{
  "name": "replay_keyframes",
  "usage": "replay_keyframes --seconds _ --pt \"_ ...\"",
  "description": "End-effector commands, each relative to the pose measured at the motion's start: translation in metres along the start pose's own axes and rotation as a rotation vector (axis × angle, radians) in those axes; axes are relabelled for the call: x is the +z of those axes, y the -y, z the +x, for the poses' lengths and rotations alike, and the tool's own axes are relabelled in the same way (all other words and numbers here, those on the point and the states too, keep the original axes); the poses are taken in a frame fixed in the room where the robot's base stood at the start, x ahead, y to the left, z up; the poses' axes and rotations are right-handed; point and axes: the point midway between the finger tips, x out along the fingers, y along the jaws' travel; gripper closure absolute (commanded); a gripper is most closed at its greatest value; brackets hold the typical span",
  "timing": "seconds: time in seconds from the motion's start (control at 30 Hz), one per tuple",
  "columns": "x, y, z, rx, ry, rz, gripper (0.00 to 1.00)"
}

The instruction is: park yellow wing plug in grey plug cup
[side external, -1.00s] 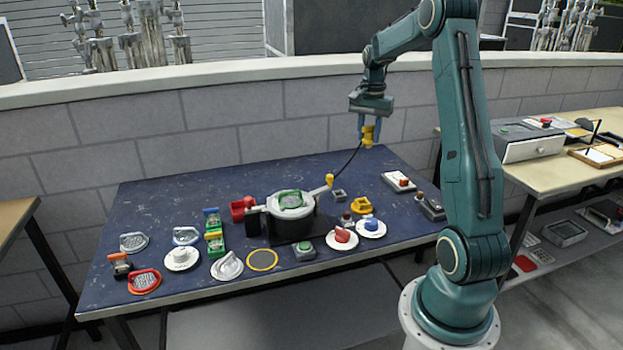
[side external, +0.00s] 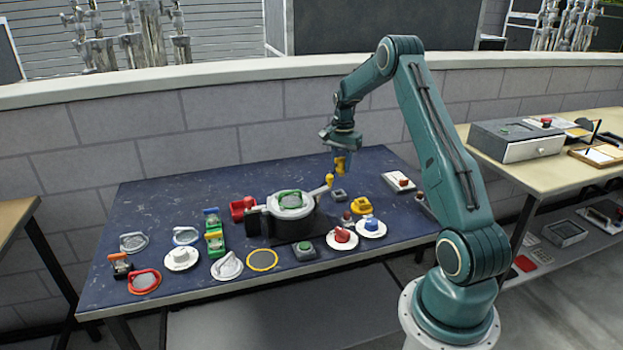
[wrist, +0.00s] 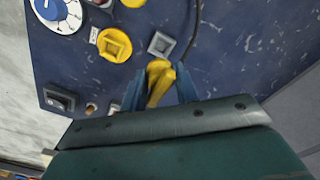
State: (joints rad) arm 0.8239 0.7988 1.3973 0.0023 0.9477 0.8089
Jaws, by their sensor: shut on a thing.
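My gripper (side external: 341,154) is shut on the yellow wing plug (side external: 340,164) and holds it in the air above the back right part of the table. In the wrist view the plug (wrist: 158,82) sits between the blue fingers (wrist: 160,92). The grey plug cup (side external: 339,195) is a small square cup on the table, below the plug in the side view. In the wrist view the cup (wrist: 162,44) lies just ahead of the plug, apart from it. A dark cable (wrist: 197,25) runs past the cup toward the gripper.
A yellow square cup (side external: 361,205) stands near the grey one. A blue-knobbed dial (side external: 371,226) is in front, and a white box with a red button (side external: 399,181) is to the right.

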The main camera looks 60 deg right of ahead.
Motion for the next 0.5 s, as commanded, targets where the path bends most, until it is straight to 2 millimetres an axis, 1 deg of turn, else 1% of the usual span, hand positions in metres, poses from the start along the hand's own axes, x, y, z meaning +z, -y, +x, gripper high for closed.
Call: replay_keyframes --seconds 0.13,0.33,0.5 --pt "-0.0003 0.003 0.0039 -0.002 -0.002 0.003 0.95" --pt "-0.0002 0.0029 0.0051 -0.001 -0.001 0.003 0.95" --pt "0.0 0.0025 0.0108 0.0 0.0 0.003 0.95"
